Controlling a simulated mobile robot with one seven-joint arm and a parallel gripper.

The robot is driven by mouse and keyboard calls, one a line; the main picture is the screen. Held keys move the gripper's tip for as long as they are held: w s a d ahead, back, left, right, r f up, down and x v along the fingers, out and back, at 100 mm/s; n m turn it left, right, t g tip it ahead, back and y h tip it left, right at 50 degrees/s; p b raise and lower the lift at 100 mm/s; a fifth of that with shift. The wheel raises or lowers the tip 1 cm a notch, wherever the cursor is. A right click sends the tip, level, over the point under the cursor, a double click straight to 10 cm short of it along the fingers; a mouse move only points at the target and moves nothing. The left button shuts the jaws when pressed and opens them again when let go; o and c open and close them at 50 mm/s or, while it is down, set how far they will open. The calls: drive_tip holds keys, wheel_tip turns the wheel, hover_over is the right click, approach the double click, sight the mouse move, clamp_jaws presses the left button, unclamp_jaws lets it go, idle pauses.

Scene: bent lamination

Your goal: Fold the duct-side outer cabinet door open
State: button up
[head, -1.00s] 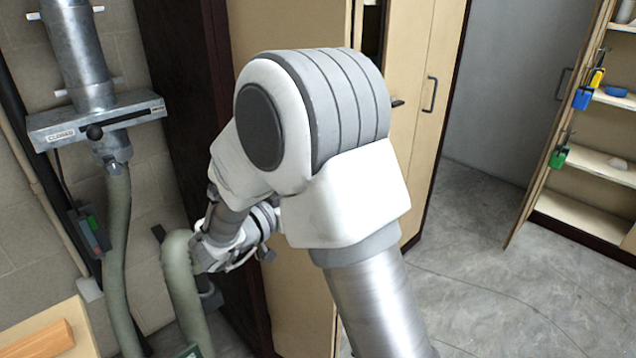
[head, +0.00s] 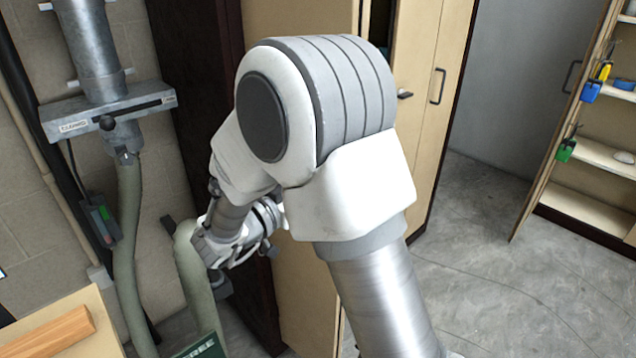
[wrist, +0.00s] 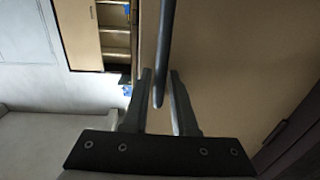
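The tan duct-side door (head: 305,300) is largely hidden behind my arm in the head view. Its upper part shows above the arm, beside a dark gap. In the wrist view a tan panel (wrist: 225,60) fills the right side, and a dark bar handle (wrist: 165,45) runs down from the top. My gripper (wrist: 160,75) is open, with one finger on each side of the handle's end. I cannot tell whether either finger touches it. In the head view my wrist is low at the left of the door and the fingertips are hidden.
A grey duct (head: 93,50) with a slide gate and green hose (head: 130,230) stands left. A bench corner with a wooden block (head: 45,335) is at lower left. Other tan doors (head: 425,120) stand right of the gap. Open shelves (head: 595,180) are far right, with clear floor (head: 480,225) between.

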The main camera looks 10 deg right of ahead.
drive_tip(key=shift+o, duration=1.1)
drive_tip(key=p+v, duration=0.1)
drive_tip(key=v, duration=1.6)
drive_tip(key=shift+a, duration=0.2)
